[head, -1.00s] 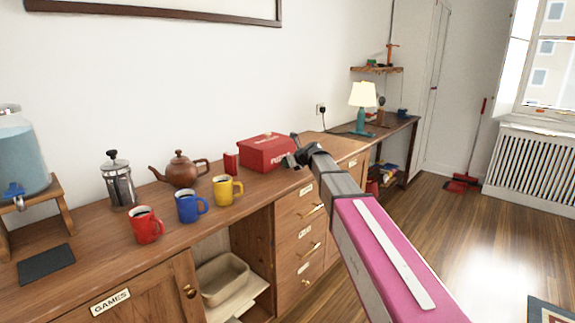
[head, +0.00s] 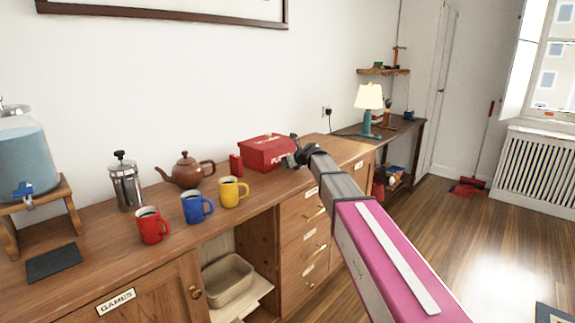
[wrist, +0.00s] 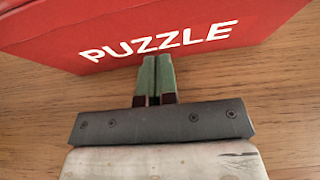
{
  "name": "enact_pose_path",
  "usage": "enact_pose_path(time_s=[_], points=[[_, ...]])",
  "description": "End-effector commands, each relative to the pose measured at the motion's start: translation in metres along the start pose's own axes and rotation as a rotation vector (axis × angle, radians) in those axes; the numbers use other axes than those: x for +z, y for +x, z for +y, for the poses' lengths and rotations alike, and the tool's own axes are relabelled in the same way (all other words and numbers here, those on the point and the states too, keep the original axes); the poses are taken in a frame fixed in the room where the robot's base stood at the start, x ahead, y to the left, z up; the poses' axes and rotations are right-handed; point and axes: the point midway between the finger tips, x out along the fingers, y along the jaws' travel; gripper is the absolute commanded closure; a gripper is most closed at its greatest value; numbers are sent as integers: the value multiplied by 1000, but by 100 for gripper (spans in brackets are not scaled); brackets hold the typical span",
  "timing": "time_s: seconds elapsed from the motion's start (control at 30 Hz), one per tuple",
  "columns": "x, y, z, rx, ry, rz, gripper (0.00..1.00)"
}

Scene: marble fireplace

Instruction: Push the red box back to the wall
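The red box (head: 268,151), lettered "PUZZLE", sits on the wooden counter (head: 110,252) near the white wall. In the wrist view the red box (wrist: 200,28) fills the top, its lettered front facing me. My gripper (head: 292,158) is at the front right of the box in the head view. In the wrist view my gripper (wrist: 155,62) has its green fingers together with nothing between them. The fingertips are at the lower edge of the box front, at or very near it; I cannot tell if they touch. The gap behind the box is hidden.
A small red object (head: 236,165) stands just left of the box. A brown teapot (head: 187,171), a yellow mug (head: 231,192), a blue mug (head: 195,207) and a red mug (head: 151,226) stand further left. A lamp (head: 368,103) is to the right.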

Motion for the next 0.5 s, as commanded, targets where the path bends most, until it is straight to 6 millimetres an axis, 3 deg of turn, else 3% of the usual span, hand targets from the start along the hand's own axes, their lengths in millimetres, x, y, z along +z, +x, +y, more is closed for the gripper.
enact_pose_path(time_s=[0.5], points=[[9, 16, 0, 0, 0, 0, 100]])
